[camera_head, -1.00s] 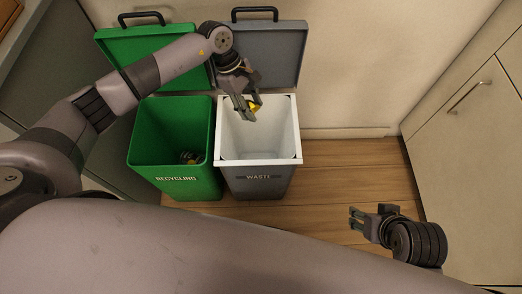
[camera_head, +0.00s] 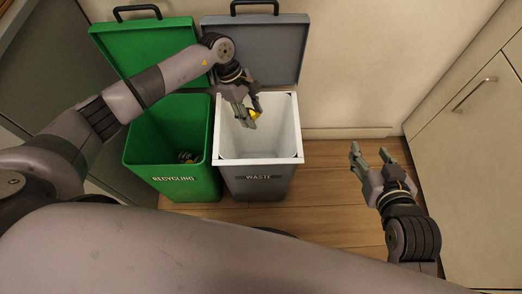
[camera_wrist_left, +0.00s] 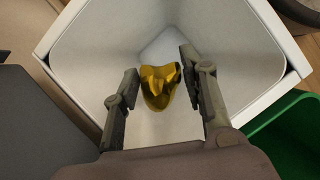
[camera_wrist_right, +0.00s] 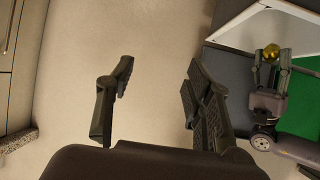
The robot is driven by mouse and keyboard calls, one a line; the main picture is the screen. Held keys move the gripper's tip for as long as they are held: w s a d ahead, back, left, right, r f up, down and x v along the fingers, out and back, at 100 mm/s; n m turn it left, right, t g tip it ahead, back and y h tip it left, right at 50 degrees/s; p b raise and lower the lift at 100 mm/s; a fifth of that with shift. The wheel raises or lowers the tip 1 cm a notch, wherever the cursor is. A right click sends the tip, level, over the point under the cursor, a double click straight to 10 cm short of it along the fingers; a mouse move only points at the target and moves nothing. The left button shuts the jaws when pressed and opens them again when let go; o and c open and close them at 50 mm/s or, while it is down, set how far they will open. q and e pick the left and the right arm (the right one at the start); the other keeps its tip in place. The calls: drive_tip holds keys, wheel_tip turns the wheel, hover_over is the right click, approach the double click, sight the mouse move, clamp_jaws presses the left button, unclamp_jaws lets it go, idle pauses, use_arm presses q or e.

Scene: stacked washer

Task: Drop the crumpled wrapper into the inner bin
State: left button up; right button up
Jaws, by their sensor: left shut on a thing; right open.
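The crumpled yellow-gold wrapper (camera_head: 255,114) is held between the fingers of my left gripper (camera_head: 247,118). It also shows between the fingertips in the left wrist view (camera_wrist_left: 159,87), with the white bin walls around and below it. The white inner bin (camera_head: 258,161) sits in the grey bin labelled WASTE (camera_head: 258,183), and its lid is open. My left gripper is over the inner bin's opening. My right gripper (camera_head: 370,150) is open and empty, right of the bins, with its fingers pointing up in the head view.
A green bin labelled RECYCLING (camera_head: 170,178) stands open to the left, with a small dark and yellow item (camera_head: 187,157) inside. The raised grey lid (camera_head: 258,50) is behind the waste bin. A cabinet (camera_head: 475,130) stands at the right. Wooden floor is clear between them.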

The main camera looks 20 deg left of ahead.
use_arm(q)
drive_tip(key=shift+f, duration=0.4)
use_arm(e)
drive_tip(key=shift+w+a+r+t+y, duration=0.15)
drive_tip(key=shift+w+r+t, duration=0.15)
drive_tip(key=shift+r, duration=0.15)
drive_tip(key=shift+w+a+r+t+y, duration=0.1)
drive_tip(key=shift+w+r+t+y, duration=0.05)
drive_tip(key=shift+w+r+t, duration=0.2)
drive_tip(key=shift+s, duration=0.1)
use_arm(q)
drive_tip(key=o, duration=0.8)
drive_tip(key=shift+o, duration=0.2)
drive_tip(key=shift+r, duration=0.1)
drive_tip(key=v, duration=1.2)
